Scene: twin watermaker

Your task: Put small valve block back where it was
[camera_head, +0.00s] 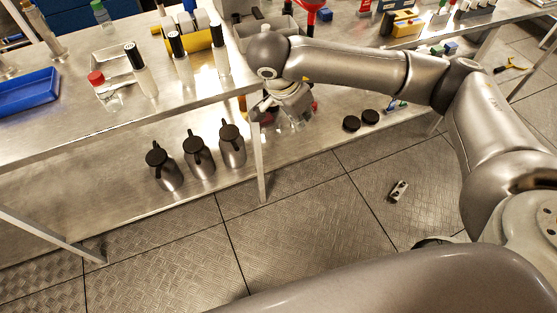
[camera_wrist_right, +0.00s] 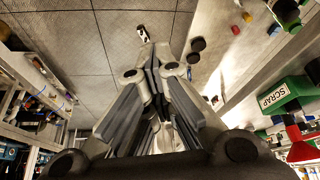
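A small light-and-dark block (camera_head: 398,191), which looks like the small valve block, lies on the metal floor, right of the bench's lower shelf. In the right wrist view it shows small on the floor (camera_wrist_right: 143,34), just beyond my fingertips in the picture. My right gripper (camera_head: 293,110) hangs at the bench's front edge, far up and left of the block in the head view. In the wrist view its fingers (camera_wrist_right: 155,49) come close together with nothing seen between them. My left gripper is not in view.
The bench top (camera_head: 120,130) carries bottles, a blue tray (camera_head: 27,91) and bins. Its lower shelf holds several steel jugs (camera_head: 198,154) and black discs (camera_head: 351,123). A green SCRAP bin (camera_wrist_right: 285,95) shows in the wrist view. The floor around the block is clear.

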